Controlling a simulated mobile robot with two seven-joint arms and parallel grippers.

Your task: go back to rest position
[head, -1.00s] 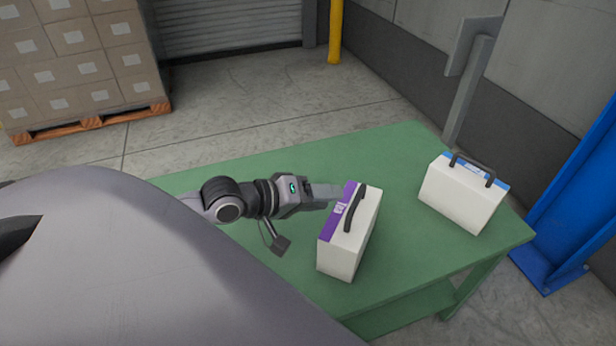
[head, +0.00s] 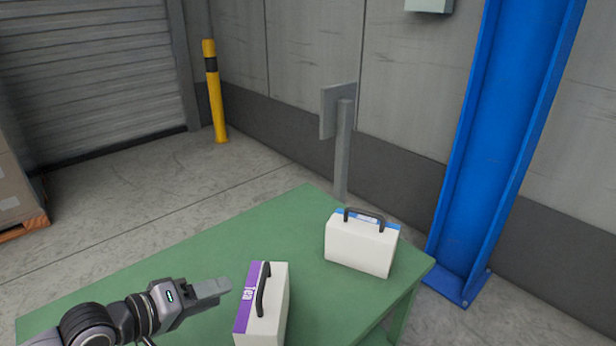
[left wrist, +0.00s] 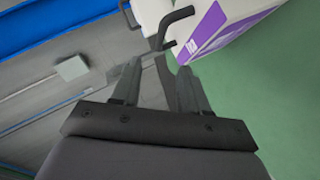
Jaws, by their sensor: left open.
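My left gripper (head: 212,290) is open and empty in the head view. It points right, just left of the white case with the purple band (head: 262,308), which stands upright on the green table (head: 150,282). In the left wrist view, the same case (left wrist: 228,28) is beyond the fingertips, its black handle near them. I see no contact between fingers and handle. A second white case with a blue band (head: 360,246) stands farther back on the table, its handle up. My right gripper is not in view.
A blue column (head: 505,140) stands right of the table. A grey post (head: 342,150) and the wall are behind it. A yellow bollard (head: 215,95) stands by the shutter (head: 90,75). A pallet of cartons (head: 15,190) is at the left edge. The table's left part is bare.

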